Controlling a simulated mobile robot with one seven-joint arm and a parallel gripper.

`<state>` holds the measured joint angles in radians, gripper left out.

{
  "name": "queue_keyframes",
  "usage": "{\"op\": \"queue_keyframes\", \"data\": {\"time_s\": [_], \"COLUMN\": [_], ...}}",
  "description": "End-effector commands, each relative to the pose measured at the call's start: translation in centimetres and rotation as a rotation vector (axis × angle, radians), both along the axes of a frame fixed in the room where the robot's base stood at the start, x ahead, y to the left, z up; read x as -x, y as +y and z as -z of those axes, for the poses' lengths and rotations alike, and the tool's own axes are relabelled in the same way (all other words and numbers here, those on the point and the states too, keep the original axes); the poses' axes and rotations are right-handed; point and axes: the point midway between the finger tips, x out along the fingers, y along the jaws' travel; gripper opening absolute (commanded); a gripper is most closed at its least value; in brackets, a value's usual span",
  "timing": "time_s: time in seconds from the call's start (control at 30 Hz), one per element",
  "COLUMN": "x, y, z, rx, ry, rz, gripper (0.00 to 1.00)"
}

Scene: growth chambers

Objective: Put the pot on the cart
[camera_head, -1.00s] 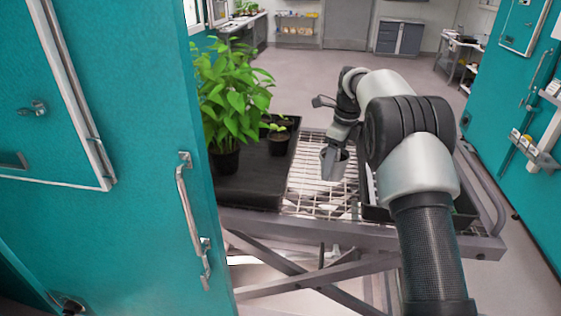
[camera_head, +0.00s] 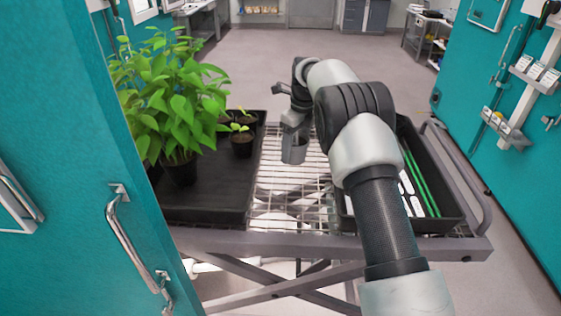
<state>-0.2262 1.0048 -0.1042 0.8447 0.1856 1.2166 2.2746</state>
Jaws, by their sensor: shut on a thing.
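My gripper (camera_head: 295,130) is shut on a small grey pot (camera_head: 294,153), partly hidden by the gripper. The pot hangs roughly upright over the wire mesh top of the cart (camera_head: 276,187), between the two black trays. I cannot tell whether its base touches the mesh. The cart has a grey metal frame with crossed legs below. My arm comes in from the lower right and covers part of the mesh and the right tray.
A black tray (camera_head: 208,204) at the cart's left holds a tall leafy plant (camera_head: 172,100) and small seedlings (camera_head: 242,140). A right tray (camera_head: 445,205) holds green stakes and white labels. A teal chamber door (camera_head: 60,110) stands close at left. Bare mesh lies between the trays.

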Motion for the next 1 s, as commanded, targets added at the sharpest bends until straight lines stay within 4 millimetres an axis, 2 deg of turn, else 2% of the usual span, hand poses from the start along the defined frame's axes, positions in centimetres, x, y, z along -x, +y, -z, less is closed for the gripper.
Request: {"op": "queue_keyframes", "data": {"time_s": [0.17,0.3,0.43,0.87,0.9,1.0], "x": [0.0,0.0,0.0,-0.1,0.0,0.0], "y": [0.0,-0.1,0.0,0.0,0.0,0.0], "z": [1.7,4.1,5.6,6.3,6.3,6.3], "rx": [-0.001,-0.001,0.000,0.000,0.000,0.000], "ry": [-0.001,0.001,-0.001,-0.003,-0.001,-0.001], "rz": [0.000,0.001,0.000,-0.001,-0.001,-0.001], "gripper": [0.37,0.37,0.37,0.37,0.73,0.86]}}
